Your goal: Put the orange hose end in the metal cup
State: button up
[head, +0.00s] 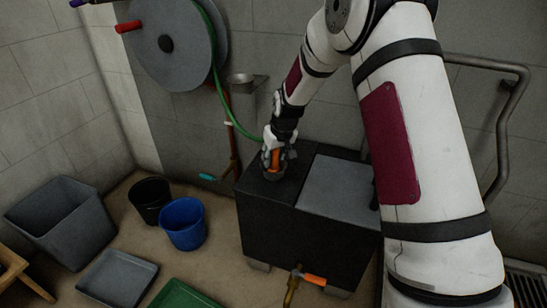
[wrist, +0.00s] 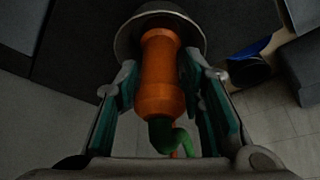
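The orange hose end (head: 276,159) is upright below my gripper (head: 273,150), with the green hose (head: 219,89) running up from it to the reel. The metal cup (head: 272,175) is on top of the black box, directly under the hose end. In the wrist view, the orange hose end (wrist: 161,85) lies between the two teal pads of my gripper (wrist: 160,72), which is shut on it. Its far end overlaps the round rim of the cup (wrist: 128,38); the depth inside is hidden.
The black box (head: 262,220) has a grey panel (head: 340,190) on its right. A funnel-like holder (head: 243,82) is on the wall under the reel (head: 172,50). Black (head: 150,203) and blue (head: 183,225) buckets, a grey bin (head: 62,222) and trays (head: 118,280) stand at left.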

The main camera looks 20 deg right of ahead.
jog(key=s+r+g+p, duration=0.1)
jog(key=s+r+p, duration=0.2)
jog(key=s+r, duration=1.5)
jog(key=s+r+m+g, duration=0.1)
jog(key=s+r, duration=0.2)
jog(key=s, duration=1.4)
jog(key=s+r+m+g, duration=0.1)
jog(key=s+r+g, duration=0.1)
jog(key=s, duration=1.5)
jog(key=shift+s+r+h, duration=0.3)
jog(key=shift+r, duration=0.5)
jog(key=shift+a, duration=0.1)
